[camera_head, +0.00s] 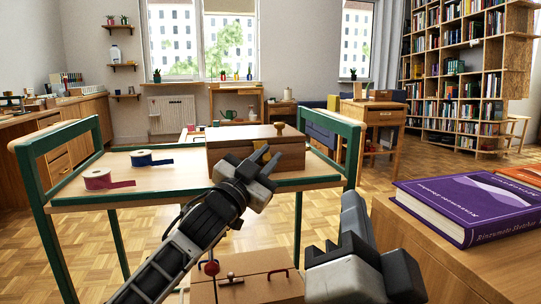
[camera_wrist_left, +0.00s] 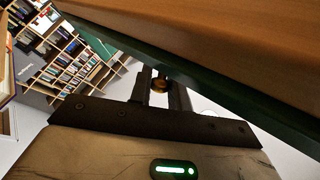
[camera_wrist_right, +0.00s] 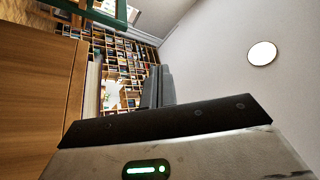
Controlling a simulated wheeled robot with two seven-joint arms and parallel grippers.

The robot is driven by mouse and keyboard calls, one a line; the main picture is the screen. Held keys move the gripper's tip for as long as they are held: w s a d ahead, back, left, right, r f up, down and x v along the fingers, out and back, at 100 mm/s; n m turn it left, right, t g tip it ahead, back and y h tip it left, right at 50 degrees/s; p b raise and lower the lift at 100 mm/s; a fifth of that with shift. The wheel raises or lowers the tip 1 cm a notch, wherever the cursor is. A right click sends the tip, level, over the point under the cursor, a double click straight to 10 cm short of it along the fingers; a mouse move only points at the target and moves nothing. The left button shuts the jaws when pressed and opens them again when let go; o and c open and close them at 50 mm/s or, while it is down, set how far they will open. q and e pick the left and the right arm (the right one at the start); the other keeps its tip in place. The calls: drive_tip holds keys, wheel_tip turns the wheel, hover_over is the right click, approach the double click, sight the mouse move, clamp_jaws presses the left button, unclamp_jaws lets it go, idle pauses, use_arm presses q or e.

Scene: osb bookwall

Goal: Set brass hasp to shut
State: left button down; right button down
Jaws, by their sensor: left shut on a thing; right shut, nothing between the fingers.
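A wooden box (camera_head: 228,152) sits at the front of the green-framed trolley top, with its lid down and a knob (camera_head: 279,127) on top. The brass hasp (camera_head: 261,154) shows as a small yellow piece at the box's front. My left gripper (camera_head: 266,160) is in front of the box and shut on the hasp; in the left wrist view the brass piece (camera_wrist_left: 160,85) is between the fingers. The gripper hides much of the hasp and the box front. My right gripper (camera_head: 353,215) is shut and empty, right of and below the box, apart from it.
Red tape (camera_head: 97,180) and blue tape (camera_head: 143,158) lie on the trolley top (camera_head: 190,182), left of the box. Another wooden case (camera_head: 262,290) is on the level below. A purple book (camera_head: 470,207) lies on a wooden surface at right, close to my right arm.

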wheel_tip(320, 180, up, 4)
drive_tip(key=w+m+h, duration=0.1)
drive_tip(key=w+h, duration=0.1)
drive_tip(key=n+g+y, duration=0.7)
drive_tip(key=n+y, duration=0.2)
drive_tip(key=n, duration=0.6)
approach(270, 156)
drive_tip(key=s+r, duration=0.4)
drive_tip(key=s, duration=0.1)
drive_tip(key=shift+d+f+x, duration=0.15)
drive_tip(key=shift+f+x, duration=0.3)
drive_tip(key=shift+x, duration=1.5)
drive_tip(key=shift+d+f+x, duration=0.15)
drive_tip(key=shift+f+x, duration=0.25)
drive_tip(key=shift+x, duration=1.6)
drive_tip(key=shift+d+f+x, duration=0.2)
drive_tip(key=shift+f+x, duration=0.25)
drive_tip(key=shift+x, duration=1.5)
drive_tip(key=shift+h, duration=0.3)
